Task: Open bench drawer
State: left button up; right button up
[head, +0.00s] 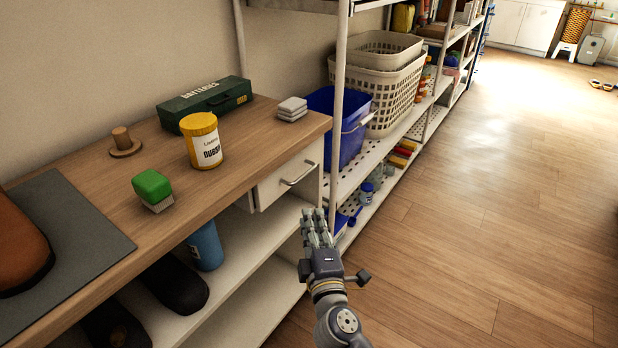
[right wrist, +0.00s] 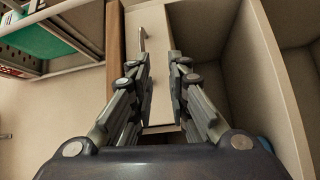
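The bench drawer (head: 270,187) has a pale front under the right end of the wooden bench top and looks shut. Its metal bar handle (head: 299,174) is on the front. My right gripper (head: 315,216) is below and slightly right of the handle in the head view, apart from it. In the right wrist view my right gripper (right wrist: 160,58) has its fingers parted with nothing between them. The drawer front (right wrist: 160,85) shows behind the gap, and the handle (right wrist: 143,38) lies beyond the fingertips. My left gripper is out of view.
The bench top (head: 228,170) holds a yellow tub (head: 202,140), a green brush (head: 152,186) and a green battery box (head: 205,103). A lower shelf (head: 232,258) runs below the drawer. A metal shelving rack (head: 338,110) stands just right. Open wooden floor (head: 480,210) lies right.

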pick_arm(q)
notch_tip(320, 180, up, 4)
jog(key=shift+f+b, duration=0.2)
jog(key=shift+b, duration=0.2)
pick_arm(e)
jog(key=w+a+r, duration=0.1)
jog(key=w+r, duration=0.2)
jog(key=w, duration=0.8)
jog(key=shift+a+r+t, duration=0.3)
jog(key=shift+a+r, duration=0.1)
grip_shut()
